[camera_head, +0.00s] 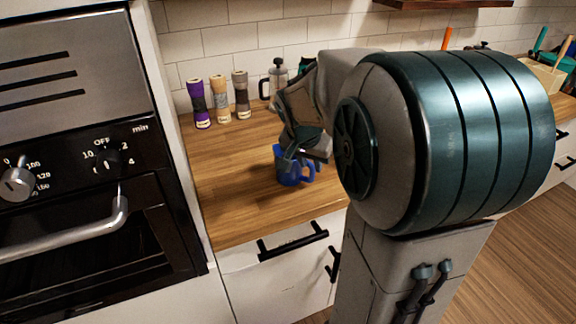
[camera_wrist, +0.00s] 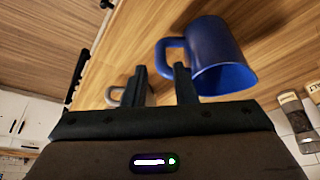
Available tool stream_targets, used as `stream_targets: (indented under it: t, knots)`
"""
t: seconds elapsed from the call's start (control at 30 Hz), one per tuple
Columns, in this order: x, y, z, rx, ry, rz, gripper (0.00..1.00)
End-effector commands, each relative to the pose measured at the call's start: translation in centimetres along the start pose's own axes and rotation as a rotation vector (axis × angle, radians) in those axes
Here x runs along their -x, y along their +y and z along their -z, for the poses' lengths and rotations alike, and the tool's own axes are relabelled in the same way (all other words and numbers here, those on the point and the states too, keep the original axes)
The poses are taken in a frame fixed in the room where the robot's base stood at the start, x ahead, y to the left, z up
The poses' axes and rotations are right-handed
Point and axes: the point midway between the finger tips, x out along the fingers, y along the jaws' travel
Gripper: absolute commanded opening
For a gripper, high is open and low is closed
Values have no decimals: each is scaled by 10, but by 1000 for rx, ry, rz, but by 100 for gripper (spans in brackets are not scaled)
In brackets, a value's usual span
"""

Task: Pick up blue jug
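The blue jug (camera_head: 283,177) stands on the wooden countertop near its front edge. My gripper (camera_head: 297,161) is just above and against it in the head view and hides part of it. In the wrist view the blue jug (camera_wrist: 217,52) is at the upper right, its handle pointing left. My gripper (camera_wrist: 160,68) is open there, its two fingers apart at the handle. The handle's outer bend appears between the fingertips, with the right finger overlapping the loop. I cannot tell whether they touch.
Three grinders, purple (camera_head: 198,104), tan (camera_head: 220,99) and dark (camera_head: 241,95), stand at the back left of the counter (camera_head: 225,190). A glass press (camera_head: 278,82) stands beside them. An oven (camera_head: 75,220) is at the left. Drawers with black handles (camera_head: 293,242) lie below.

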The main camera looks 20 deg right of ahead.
Motion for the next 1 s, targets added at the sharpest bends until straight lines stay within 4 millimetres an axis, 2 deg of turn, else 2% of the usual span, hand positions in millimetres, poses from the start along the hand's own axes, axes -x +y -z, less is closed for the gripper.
stream_targets:
  t: [0.1, 0.27, 0.5, 0.6, 0.87, 0.9, 1.0]
  knots:
    - [-14, 0, 0, 0, 0, 0, 25]
    - [-24, 0, -1, 1, -2, -1, 25]
    - [-58, 0, -5, 1, -2, -1, 25]
    - [-67, 0, -5, 1, -2, 0, 25]
    - [-70, 0, -5, 1, 0, 1, 25]
    - [-70, 0, -5, 1, 0, 1, 22]
    - [-70, 0, -5, 1, 0, 1, 0]
